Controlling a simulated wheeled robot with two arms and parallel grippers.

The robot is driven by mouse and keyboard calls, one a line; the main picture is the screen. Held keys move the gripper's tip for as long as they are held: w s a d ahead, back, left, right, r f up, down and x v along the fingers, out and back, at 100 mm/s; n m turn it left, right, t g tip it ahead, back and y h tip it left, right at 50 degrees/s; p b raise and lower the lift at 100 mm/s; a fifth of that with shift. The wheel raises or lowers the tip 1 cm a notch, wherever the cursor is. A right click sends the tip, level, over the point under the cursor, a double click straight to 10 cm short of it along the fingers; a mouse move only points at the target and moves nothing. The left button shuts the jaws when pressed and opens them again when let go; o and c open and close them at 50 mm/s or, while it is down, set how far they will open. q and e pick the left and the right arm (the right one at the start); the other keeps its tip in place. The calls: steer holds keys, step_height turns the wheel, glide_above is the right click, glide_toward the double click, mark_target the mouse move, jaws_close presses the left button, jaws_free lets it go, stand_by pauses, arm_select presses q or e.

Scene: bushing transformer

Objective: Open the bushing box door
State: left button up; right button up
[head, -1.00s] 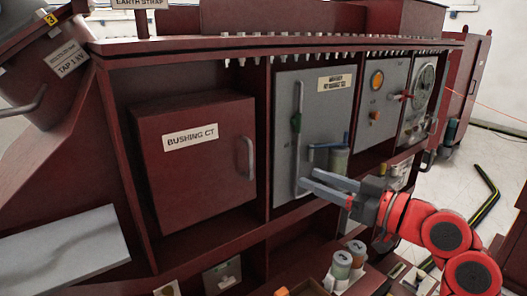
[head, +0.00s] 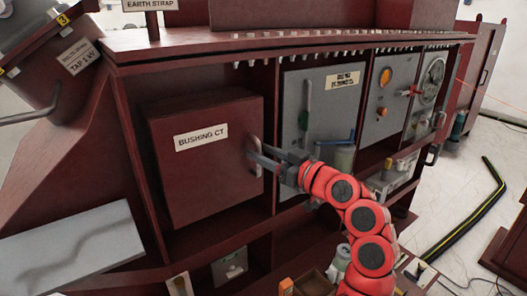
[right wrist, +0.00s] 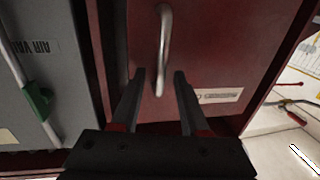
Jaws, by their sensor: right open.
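The bushing box is a dark red box labelled "BUSHING CT" (head: 205,155), with its door shut. Its silver handle (head: 254,157) stands upright near the door's right edge. In the right wrist view the handle (right wrist: 164,45) stands ahead of the fingertips, roughly between their lines. My right gripper (head: 256,158) is at the handle, coming from the right. In the right wrist view my right gripper (right wrist: 159,75) is open, with a finger on each side of the handle's line. I cannot tell whether the fingers touch it. My left gripper is not in view.
A grey panel (head: 316,110) with a green-handled lever stands right of the box. A shelf edge and small items lie below. A grey plate (head: 75,245) is at lower left. A black-yellow hose (head: 470,215) lies on the floor.

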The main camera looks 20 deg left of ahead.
jaws_close()
stand_by(1.4)
